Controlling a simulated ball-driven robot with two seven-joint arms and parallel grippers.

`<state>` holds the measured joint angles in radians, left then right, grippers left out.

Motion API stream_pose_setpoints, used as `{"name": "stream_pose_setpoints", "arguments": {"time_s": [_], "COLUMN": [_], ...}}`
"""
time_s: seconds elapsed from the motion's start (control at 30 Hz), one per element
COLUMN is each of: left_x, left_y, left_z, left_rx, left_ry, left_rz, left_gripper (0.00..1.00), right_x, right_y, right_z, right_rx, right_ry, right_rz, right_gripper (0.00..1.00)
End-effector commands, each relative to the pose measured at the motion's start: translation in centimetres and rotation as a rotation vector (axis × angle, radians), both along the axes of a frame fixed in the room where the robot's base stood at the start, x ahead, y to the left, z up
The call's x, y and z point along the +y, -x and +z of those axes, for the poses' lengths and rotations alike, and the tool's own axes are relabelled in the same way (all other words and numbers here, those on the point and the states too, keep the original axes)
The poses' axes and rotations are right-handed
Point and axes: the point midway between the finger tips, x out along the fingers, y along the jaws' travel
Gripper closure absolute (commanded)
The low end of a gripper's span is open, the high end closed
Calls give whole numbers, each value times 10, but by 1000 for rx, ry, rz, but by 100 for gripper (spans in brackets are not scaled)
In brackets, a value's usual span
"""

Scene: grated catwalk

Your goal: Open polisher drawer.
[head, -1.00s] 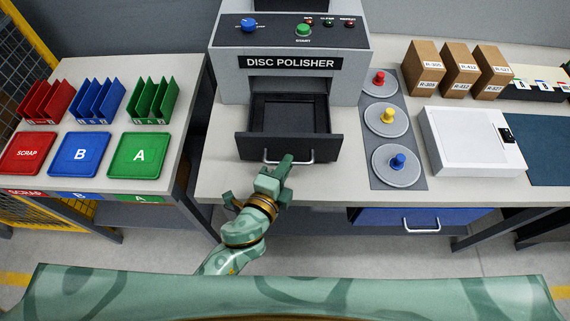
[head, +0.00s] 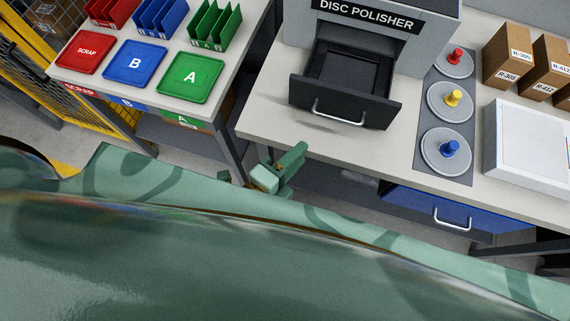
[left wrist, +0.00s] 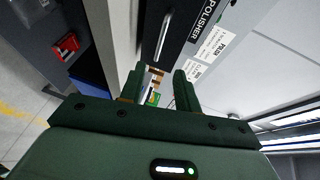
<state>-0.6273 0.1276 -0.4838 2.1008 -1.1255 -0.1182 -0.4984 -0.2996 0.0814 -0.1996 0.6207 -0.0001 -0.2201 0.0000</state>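The disc polisher (head: 365,30) is a grey machine on the bench, with its name on a black label. Its dark drawer (head: 338,101) stands pulled out in the head view, with the empty-looking black inside showing. The silver handle (head: 340,112) is on the drawer front. My left gripper (head: 290,162) is below and left of the handle, apart from it, by the bench's front edge. In the left wrist view my left gripper (left wrist: 159,84) has its two fingers apart with nothing between them. The drawer front (left wrist: 160,32) shows beyond them. My right gripper is not in view.
Three discs with red, yellow and blue knobs (head: 450,148) lie on a grey mat right of the drawer. A white box (head: 525,142) and cardboard boxes (head: 509,55) stand further right. A blue drawer (head: 432,208) is under the bench. Sorting trays (head: 190,77) are on the left table.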

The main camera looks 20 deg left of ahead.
Motion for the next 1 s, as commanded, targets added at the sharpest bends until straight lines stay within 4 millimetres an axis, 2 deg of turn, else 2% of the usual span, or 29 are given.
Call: {"name": "stream_pose_setpoints", "arguments": {"time_s": [0.1, 0.27, 0.87, 0.97, 1.0], "left_x": [8, 13, 13, 13, 14], "left_y": [18, 29, 30, 31, 31], "left_z": [0, 5, 6, -5, -18], "left_rx": [4, 1, 0, 27, 57], "left_ry": [0, 0, -1, 10, 19], "left_rz": [1, 1, 0, 4, 8], "left_gripper": [68, 68, 68, 68, 68], "right_x": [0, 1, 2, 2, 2], "right_y": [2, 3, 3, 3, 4], "right_z": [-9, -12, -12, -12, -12], "right_rx": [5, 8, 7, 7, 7], "right_ry": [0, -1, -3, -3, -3], "right_rz": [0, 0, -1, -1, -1], "right_gripper": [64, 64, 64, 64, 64]}}
